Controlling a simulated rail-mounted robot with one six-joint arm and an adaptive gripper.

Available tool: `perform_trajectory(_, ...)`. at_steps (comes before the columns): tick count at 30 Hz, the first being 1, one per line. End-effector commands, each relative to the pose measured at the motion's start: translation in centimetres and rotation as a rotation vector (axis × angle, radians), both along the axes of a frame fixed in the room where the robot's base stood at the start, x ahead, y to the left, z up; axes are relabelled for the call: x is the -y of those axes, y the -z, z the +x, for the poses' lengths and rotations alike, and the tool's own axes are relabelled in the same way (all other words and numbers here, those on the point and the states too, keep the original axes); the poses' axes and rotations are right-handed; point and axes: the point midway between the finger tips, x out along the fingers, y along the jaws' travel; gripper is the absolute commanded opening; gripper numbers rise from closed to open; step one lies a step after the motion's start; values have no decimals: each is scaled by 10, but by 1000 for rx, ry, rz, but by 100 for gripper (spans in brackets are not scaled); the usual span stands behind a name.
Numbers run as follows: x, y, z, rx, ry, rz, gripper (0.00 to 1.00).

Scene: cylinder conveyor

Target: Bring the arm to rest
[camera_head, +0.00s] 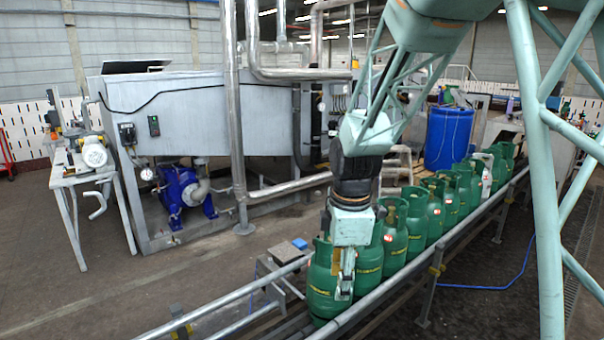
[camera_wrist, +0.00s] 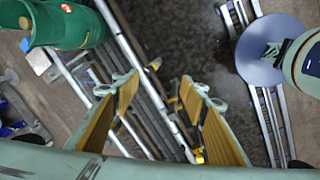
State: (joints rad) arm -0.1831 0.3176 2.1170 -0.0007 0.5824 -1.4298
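My gripper (camera_head: 343,282) hangs pointing down on the end of my pale green arm, near the front end of the conveyor. In the head view it overlaps the nearest green gas cylinder (camera_head: 322,290). In the wrist view my gripper (camera_wrist: 165,90) has its two yellow-padded fingers spread wide, with nothing between them but the rail and floor beyond. A green cylinder (camera_wrist: 75,25) shows at the top left of the wrist view, clear of the fingers. No cylinder is held.
Several green cylinders (camera_head: 417,215) stand upright in a row on the conveyor, between metal rails (camera_head: 405,275). A grey machine cabinet (camera_head: 195,105) with a blue pump (camera_head: 183,190) stands left. A blue drum (camera_head: 448,138) stands behind the row. The floor at front left is clear.

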Motion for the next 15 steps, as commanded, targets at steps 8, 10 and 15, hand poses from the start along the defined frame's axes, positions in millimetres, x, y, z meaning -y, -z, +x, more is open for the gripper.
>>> perform_trajectory(8,17,-41,-30,20,157,23,40)
perform_trajectory(10,21,-50,-38,25,197,30,40)
perform_trajectory(15,31,-71,-58,35,295,44,40)
